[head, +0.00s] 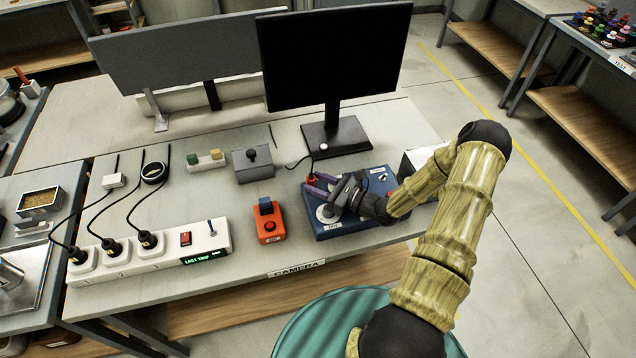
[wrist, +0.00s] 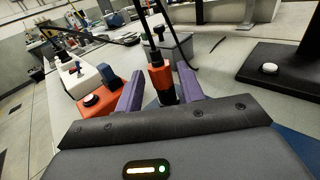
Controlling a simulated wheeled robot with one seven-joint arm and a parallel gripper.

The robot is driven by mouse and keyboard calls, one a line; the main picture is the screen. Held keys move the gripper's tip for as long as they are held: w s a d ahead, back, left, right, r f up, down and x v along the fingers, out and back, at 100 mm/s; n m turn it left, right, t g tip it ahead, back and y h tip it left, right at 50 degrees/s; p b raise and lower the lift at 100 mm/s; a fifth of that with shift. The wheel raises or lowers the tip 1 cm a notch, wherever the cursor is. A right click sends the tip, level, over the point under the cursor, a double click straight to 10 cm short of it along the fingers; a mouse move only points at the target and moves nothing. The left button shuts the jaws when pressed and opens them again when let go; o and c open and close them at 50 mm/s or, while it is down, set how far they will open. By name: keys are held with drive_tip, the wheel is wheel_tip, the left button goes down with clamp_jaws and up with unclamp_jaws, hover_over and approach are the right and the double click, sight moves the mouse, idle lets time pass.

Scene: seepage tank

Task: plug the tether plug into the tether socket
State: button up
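The tether plug, an orange-red block (wrist: 159,76) with a black neck and a black cable from its top, stands upright between my gripper's two purple fingers in the wrist view. In the head view, the plug (head: 311,179) shows at the back left of the blue box (head: 338,232). My gripper (head: 320,184) reaches over that box from the right. In the wrist view, my gripper (wrist: 163,88) looks open around the plug, with narrow gaps at its sides. I cannot make out the tether socket; my gripper covers part of the box top.
An orange box with a red button (head: 269,224) stands left of the blue box. A grey box with a black knob (head: 254,164) and a monitor (head: 334,55) stand behind. A white power strip (head: 150,258) holds several black plugs at the left. Bare bench lies between.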

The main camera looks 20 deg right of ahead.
drive_tip(key=shift+o, duration=0.7)
drive_tip(key=shift+r, duration=0.2)
wheel_tip(320, 180, up, 10)
drive_tip(key=b, duration=0.1)
drive_tip(key=shift+f+b, duration=0.2)
drive_tip(key=shift+b, duration=0.1)
